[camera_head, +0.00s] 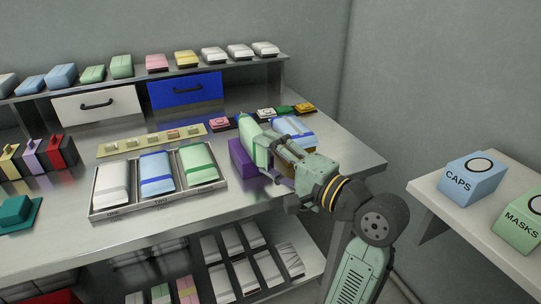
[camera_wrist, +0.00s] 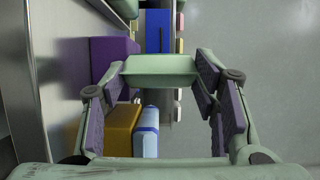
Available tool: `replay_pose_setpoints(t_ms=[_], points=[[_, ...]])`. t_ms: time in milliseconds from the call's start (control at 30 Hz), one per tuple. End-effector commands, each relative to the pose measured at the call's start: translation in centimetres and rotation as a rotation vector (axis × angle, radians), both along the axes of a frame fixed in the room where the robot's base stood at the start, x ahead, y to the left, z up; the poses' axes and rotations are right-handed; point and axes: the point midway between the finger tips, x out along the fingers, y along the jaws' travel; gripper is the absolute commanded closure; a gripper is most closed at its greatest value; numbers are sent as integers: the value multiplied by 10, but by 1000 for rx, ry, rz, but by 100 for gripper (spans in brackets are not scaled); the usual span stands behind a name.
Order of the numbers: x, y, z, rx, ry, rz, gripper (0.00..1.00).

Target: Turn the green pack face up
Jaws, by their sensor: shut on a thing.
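My gripper (camera_head: 262,145) is over the right part of the steel table. It is shut on a light green pack (camera_head: 246,128), which stands tilted up on end in the head view. In the wrist view the green pack (camera_wrist: 160,70) lies across between the two finger pads, at their tips. I cannot tell which of its faces is the printed one. A purple block (camera_head: 239,160) is just below and left of the pack; the wrist view shows it too (camera_wrist: 108,55). Whether the pack touches the block is unclear.
A steel tray (camera_head: 158,208) holds white, blue and green packs. A blue-and-white pack (camera_head: 292,130) is behind my gripper, near an orange-brown block (camera_wrist: 122,128). Small coloured packs (camera_head: 266,113) lie at the back. A side table holds CAPS (camera_head: 472,180) and MASKS (camera_head: 522,222) boxes.

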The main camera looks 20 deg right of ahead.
Motion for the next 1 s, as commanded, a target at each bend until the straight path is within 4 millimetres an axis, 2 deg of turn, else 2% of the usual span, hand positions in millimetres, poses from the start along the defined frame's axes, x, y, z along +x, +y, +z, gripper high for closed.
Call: replay_pose_setpoints(t_ms=[233,267,567,1000], points=[[0,0,-2,0,-1,0,74],[0,0,-2,0,-1,0,44],[0,0,-2,0,0,0,24],[0,0,-3,0,0,0,22]])
